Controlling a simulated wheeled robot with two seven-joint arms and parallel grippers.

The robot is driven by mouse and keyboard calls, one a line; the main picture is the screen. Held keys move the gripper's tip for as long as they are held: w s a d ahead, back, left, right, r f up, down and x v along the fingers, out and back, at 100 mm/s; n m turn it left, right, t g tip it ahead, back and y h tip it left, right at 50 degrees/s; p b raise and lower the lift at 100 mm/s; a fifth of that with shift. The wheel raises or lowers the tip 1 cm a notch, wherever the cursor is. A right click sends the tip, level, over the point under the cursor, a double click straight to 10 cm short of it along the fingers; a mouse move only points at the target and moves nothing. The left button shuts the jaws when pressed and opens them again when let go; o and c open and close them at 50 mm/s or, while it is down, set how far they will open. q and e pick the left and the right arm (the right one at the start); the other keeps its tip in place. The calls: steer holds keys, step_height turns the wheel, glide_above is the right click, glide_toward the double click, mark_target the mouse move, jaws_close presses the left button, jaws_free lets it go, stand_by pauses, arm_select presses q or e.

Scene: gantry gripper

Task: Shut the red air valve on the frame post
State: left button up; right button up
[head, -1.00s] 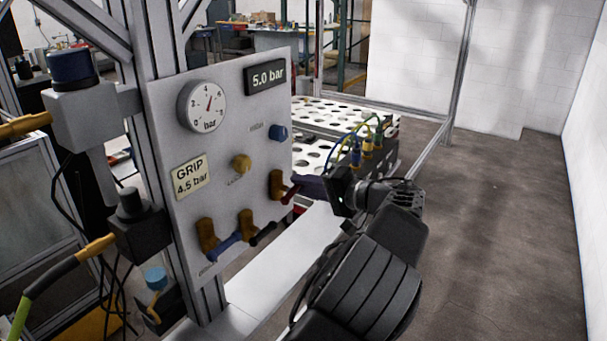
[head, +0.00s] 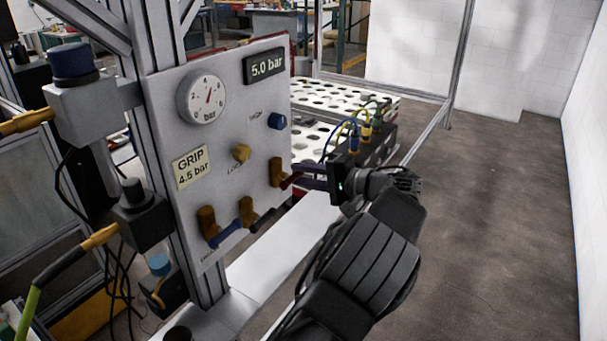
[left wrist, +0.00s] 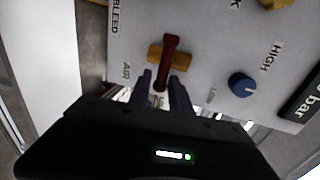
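The red air valve has a brass body (head: 276,171) at the right edge of the grey panel (head: 222,150). Its red handle (head: 291,180) points right, across the body. In the left wrist view the red handle (left wrist: 170,58) crosses the brass body (left wrist: 180,60) beside the word AIR. My left gripper (head: 308,177) is level with the handle, right of the panel. Its two purple fingers are apart; in the left wrist view the left gripper (left wrist: 162,92) has a finger on either side of the handle's end. Contact cannot be told. My right gripper is not in view.
A valve with a blue handle (head: 231,233) and one with a dark handle (head: 262,225) sit lower left on the panel. A yellow knob (head: 242,153) and a blue knob (head: 277,121) are above. A gauge (head: 201,98) is at top. Open floor lies right.

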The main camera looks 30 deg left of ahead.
arm_select(q)
steer(key=shift+o, duration=0.8)
steer(key=d+r+b, duration=0.1)
steer(key=d, duration=0.6)
steer(key=shift+d+r, duration=0.25)
steer(key=shift+d, duration=0.05)
steer(key=shift+w+d, duration=0.1)
